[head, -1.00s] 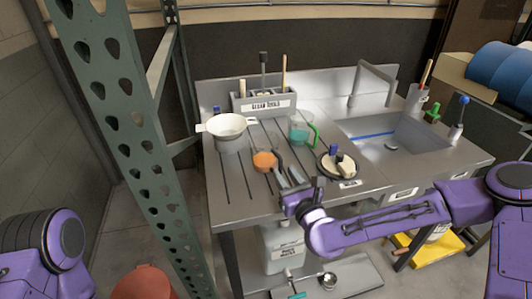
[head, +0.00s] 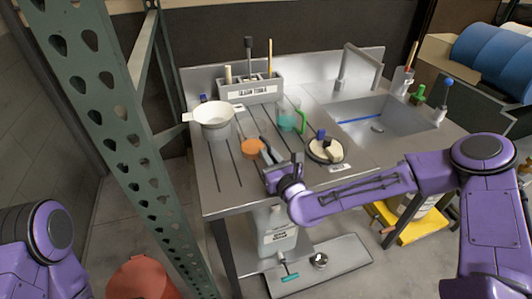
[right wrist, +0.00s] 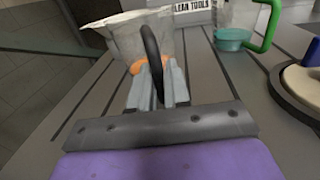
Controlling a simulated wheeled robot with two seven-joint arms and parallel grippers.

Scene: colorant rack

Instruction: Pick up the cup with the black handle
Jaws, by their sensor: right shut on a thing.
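The cup with the black handle is a clear cup (right wrist: 122,38) with orange contents. In the head view it shows mainly as an orange patch (head: 251,148) at the front middle of the grooved drainboard. Its black handle (right wrist: 152,45) faces my right gripper (right wrist: 158,85) and runs down between the two fingers. That gripper (head: 268,152) is shut on the handle, in front of the cup. The cup looks upright; I cannot tell whether its base touches the drainboard. My left gripper is out of view.
A cup with teal contents and a green handle (head: 302,121) stands behind to the right. A white strainer (head: 213,114) sits behind to the left. A round dark-rimmed dish (head: 311,156) lies close on the right. A tool rack (head: 250,90) and a sink (head: 390,134) are farther off.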

